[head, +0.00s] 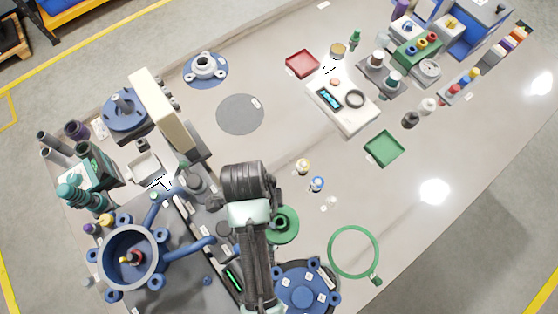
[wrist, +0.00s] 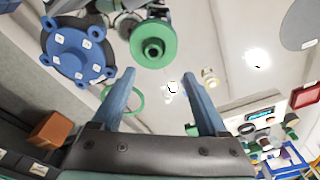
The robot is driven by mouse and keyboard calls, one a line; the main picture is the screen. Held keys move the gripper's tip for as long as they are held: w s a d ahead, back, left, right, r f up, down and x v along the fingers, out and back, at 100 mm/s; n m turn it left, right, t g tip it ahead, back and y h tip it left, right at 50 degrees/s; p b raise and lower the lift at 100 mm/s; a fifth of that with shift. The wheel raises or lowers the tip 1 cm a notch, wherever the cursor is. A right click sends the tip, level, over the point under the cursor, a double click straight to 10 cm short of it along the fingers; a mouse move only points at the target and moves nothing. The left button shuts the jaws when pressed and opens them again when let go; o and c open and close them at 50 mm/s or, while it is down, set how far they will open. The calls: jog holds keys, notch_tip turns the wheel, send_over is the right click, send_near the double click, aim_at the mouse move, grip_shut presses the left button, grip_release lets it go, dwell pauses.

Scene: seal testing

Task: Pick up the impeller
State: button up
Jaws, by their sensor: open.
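A green round disc with a raised hub, which looks like the impeller (head: 288,232), lies on the table just right of my arm. My arm covers part of its left side in the head view. In the wrist view the green disc (wrist: 153,43) shows at the top centre, beyond the fingertips. My gripper (wrist: 160,78) is open, with two blue fingers spread apart and nothing between them. It is apart from the disc. The head view does not show the fingers clearly.
A blue bolted cover (head: 304,288) lies close below the disc, and a green ring (head: 354,252) to its right. Small bottle-like parts (head: 317,184) stand above right. A blue pump casing (head: 130,257) stands left of my arm. The table's right middle is mostly clear.

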send_over(275, 219)
jog(key=s, duration=0.1)
notch_tip(275, 219, down, 7)
jog(key=shift+w+d+f, duration=0.1)
jog(key=shift+d+f, duration=0.1)
jog(key=shift+f, duration=0.8)
jog(key=shift+s+d+f, duration=0.1)
jog(key=shift+d+f, duration=0.05)
jog(key=shift+f, duration=0.8)
jog(key=shift+w+d+f, duration=0.1)
jog(key=shift+d+f, duration=0.1)
jog(key=shift+f, duration=0.8)
grip_shut()
